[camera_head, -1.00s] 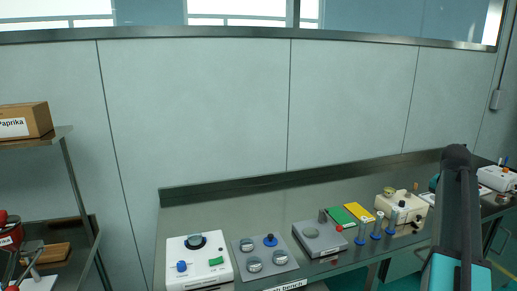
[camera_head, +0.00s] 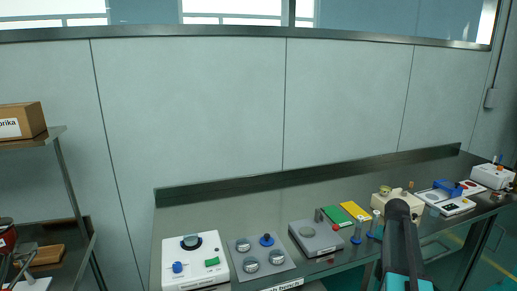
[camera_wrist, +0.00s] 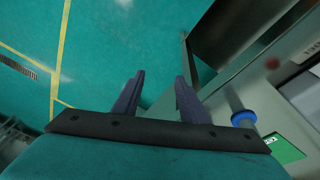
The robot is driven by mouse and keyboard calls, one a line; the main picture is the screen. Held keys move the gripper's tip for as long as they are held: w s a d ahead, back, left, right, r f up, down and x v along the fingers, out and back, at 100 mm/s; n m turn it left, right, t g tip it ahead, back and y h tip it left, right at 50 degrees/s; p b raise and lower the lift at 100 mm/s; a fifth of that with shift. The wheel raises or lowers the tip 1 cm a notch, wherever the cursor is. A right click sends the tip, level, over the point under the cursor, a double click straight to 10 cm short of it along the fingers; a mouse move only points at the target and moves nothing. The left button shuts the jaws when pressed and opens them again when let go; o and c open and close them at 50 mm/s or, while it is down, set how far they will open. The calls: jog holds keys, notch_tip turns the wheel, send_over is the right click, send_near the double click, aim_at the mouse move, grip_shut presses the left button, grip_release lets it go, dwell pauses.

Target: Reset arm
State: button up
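A shelf (camera_head: 30,146) with a Paprika box (camera_head: 22,121) stands left.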

jog(key=s+a+f+n+g+y, duration=0.1)
jog(key=s+a+f+n, duration=0.35)
jog(key=a+f, duration=0.75)
jog(key=s+a+f+n+g+y, duration=0.1)
jog(key=s+a+f+g, duration=0.1)
jog(key=s+a+f, duration=0.75)
jog(key=s+a+f+n+g, duration=0.1)
jog(key=s+a+f+n, duration=0.1)
jog(key=s+a+f, duration=0.5)
jog(key=s+a+f+n+g, duration=0.2)
jog(key=s+a+f, duration=0.5)
jog(key=s+f, duration=0.4)
jog(key=s, duration=0.4)
jog(key=shift+s+a+f+n, duration=0.15)
jog(key=shift+s+f+n, duration=0.2)
jog(key=shift+f, duration=0.05)
jog(key=shift+c, duration=1)
